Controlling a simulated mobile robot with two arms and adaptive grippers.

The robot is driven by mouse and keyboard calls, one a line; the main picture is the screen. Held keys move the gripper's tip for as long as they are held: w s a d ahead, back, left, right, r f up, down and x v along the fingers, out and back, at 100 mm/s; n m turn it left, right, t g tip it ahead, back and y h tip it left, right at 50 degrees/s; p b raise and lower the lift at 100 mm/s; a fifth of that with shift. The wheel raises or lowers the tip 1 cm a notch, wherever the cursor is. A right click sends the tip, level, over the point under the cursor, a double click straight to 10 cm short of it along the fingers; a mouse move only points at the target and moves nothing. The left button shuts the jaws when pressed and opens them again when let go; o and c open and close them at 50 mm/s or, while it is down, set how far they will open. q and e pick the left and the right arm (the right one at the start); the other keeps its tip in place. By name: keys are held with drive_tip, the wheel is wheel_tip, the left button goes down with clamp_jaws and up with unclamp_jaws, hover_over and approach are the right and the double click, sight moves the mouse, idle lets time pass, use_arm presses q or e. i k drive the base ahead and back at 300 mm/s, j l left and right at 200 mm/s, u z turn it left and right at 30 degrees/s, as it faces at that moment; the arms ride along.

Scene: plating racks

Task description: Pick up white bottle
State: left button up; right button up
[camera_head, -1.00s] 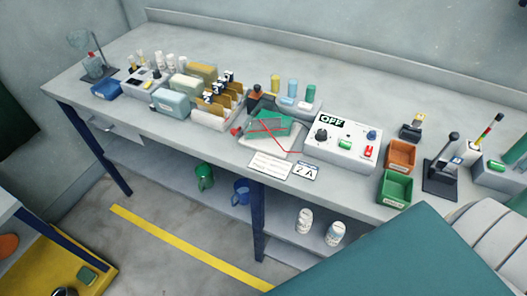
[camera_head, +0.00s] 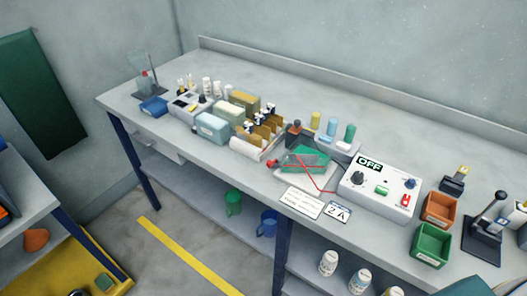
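Several white bottles are in view. On the lower shelf under the bench, at the bottom right, stand a white bottle (camera_head: 328,263), a second white bottle with a bluish label (camera_head: 360,281), and a third one (camera_head: 393,292) cut off by the frame's lower edge. Small white bottles (camera_head: 207,87) also stand upright at the back left of the bench top, behind the grey boxes. I cannot tell which bottle the task means. Neither of my grippers is in view.
The long grey bench (camera_head: 330,90) holds a control box marked OFF (camera_head: 378,190), an orange bin (camera_head: 439,209), a green bin (camera_head: 430,244) and a circuit-board tray (camera_head: 305,178). Floor shows at lower left.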

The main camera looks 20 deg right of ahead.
sight(329, 261)
drive_tip(key=k+l+z, duration=0.1)
drive_tip(key=z, duration=0.3)
drive_tip(key=k+l+z, duration=0.2)
drive_tip(key=z, duration=0.2)
